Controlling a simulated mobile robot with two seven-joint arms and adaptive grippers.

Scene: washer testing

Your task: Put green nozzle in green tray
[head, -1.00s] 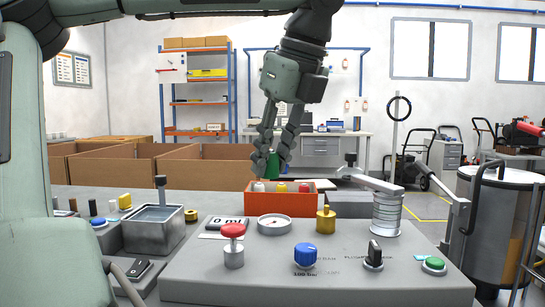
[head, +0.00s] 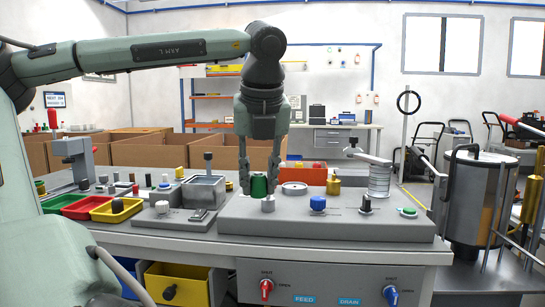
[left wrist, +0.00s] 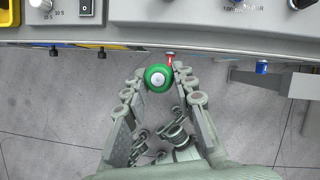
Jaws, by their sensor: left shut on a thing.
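My left gripper (head: 246,184) points down and is shut on the green nozzle (head: 259,186), held up in front of the console. In the left wrist view the green nozzle (left wrist: 158,78) sits between the fingertips, with a pale round centre facing the camera and floor beyond it. The green tray (head: 60,201) lies on the bench at the left, beside a red tray (head: 76,211); my arm partly covers it. The gripper is well to the right of the tray. My right gripper is not in view.
A yellow tray (head: 103,215) with a dark piece stands right of the red one. The grey console (head: 335,222) carries knobs. An orange box (head: 305,175) stands behind.

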